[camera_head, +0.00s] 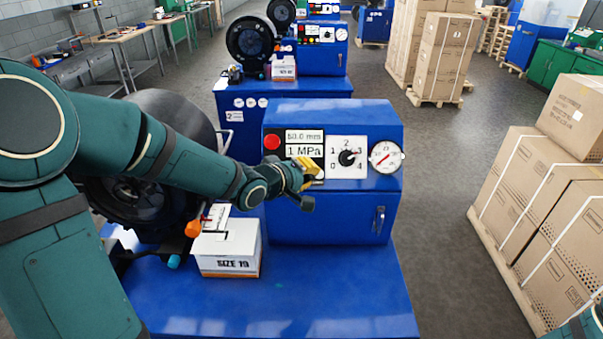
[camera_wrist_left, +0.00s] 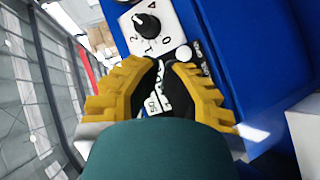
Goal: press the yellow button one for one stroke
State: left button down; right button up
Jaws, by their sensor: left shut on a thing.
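The near blue crimper (camera_head: 360,215) has a front panel with a red button (camera_head: 271,142), a display (camera_head: 304,137) reading 50.0 mm and 1 MPa, a dial knob (camera_head: 347,157) and a round gauge (camera_head: 386,156). My left gripper (camera_head: 312,167) is at this panel, its yellow fingers in front of the area below the display. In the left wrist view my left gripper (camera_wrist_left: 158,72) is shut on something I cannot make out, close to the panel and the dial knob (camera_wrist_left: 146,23). I cannot see the yellow button; my gripper covers part of the panel. My right gripper is not in view.
A white box (camera_head: 229,248) marked SIZE 19 stands on the blue bench (camera_head: 330,300), left of the crimper and below my left arm. A black reel (camera_head: 165,110) stands behind my arm. Cartons (camera_head: 540,200) stand on a pallet at right. The grey floor between is clear.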

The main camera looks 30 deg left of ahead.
pick_arm(q)
jog(key=shift+f, duration=0.1)
jog(key=w+a+f+b, duration=0.1)
jog(key=w+a+f, duration=0.2)
jog(key=w, duration=0.3)
jog(key=shift+w+f+b, duration=0.3)
jog(key=shift+f+b, duration=0.05)
jog(key=shift+f, duration=0.55)
jog(key=shift+a, duration=0.1)
jog(key=shift+w, duration=0.1)
dwell(0.8)
jog(key=shift+w+a+f+p, duration=0.15)
jog(key=shift+w+f+p, duration=0.1)
jog(key=shift+p, duration=0.05)
